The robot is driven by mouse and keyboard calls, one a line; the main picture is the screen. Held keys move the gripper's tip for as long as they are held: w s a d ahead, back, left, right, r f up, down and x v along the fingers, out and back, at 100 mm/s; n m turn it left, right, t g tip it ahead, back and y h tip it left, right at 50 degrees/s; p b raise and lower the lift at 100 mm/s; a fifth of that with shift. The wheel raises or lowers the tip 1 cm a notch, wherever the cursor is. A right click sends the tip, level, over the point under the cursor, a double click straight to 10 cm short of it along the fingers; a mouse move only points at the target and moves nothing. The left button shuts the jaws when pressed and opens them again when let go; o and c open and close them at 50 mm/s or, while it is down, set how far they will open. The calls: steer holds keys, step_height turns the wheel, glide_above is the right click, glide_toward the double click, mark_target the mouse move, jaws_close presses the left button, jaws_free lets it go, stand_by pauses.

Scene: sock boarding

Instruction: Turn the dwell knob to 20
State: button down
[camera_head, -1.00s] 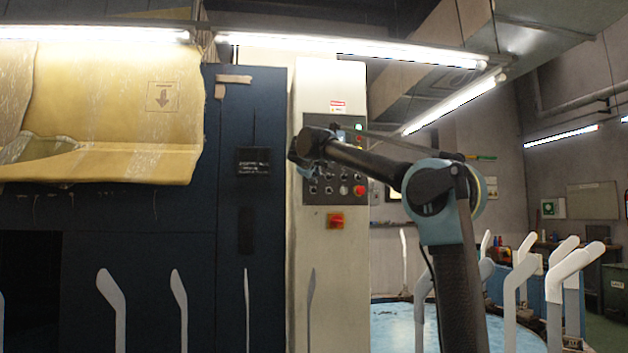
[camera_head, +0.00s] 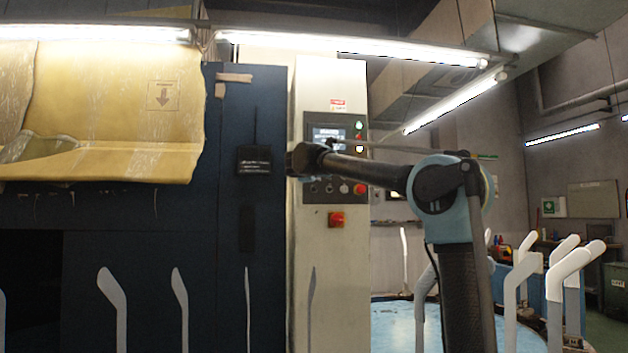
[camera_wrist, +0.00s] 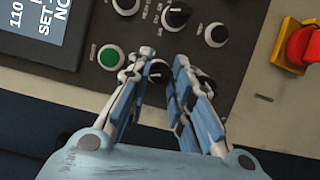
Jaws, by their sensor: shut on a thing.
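In the wrist view my gripper (camera_wrist: 164,59) is at the control panel, with its two fingers on either side of a small black knob (camera_wrist: 158,71) with a white pointer mark. The jaws are shut on this knob. The fingers hide part of it, and I cannot read its label or scale. In the head view the control panel (camera_head: 312,124) stands on a pale cabinet. My arm reaches across it from the right and hides its middle rows of controls; the gripper's fingertips cannot be made out there.
Close by in the wrist view are a green button (camera_wrist: 110,57), other black knobs (camera_wrist: 177,15) (camera_wrist: 216,35), a display (camera_wrist: 40,30) and a red emergency stop (camera_wrist: 300,45) on yellow. In the head view, pale sock forms (camera_head: 568,272) stand at the right.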

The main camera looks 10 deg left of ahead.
steer(key=shift+f, duration=0.1)
steer(key=c, duration=1.4)
jaws_free()
steer(key=shift+c, duration=0.2)
steer(key=shift+s, duration=0.1)
steer(key=s+a, duration=0.1)
steer(key=s, duration=1)
steer(key=shift+s+a, duration=0.15)
steer(key=shift+s, duration=0.15)
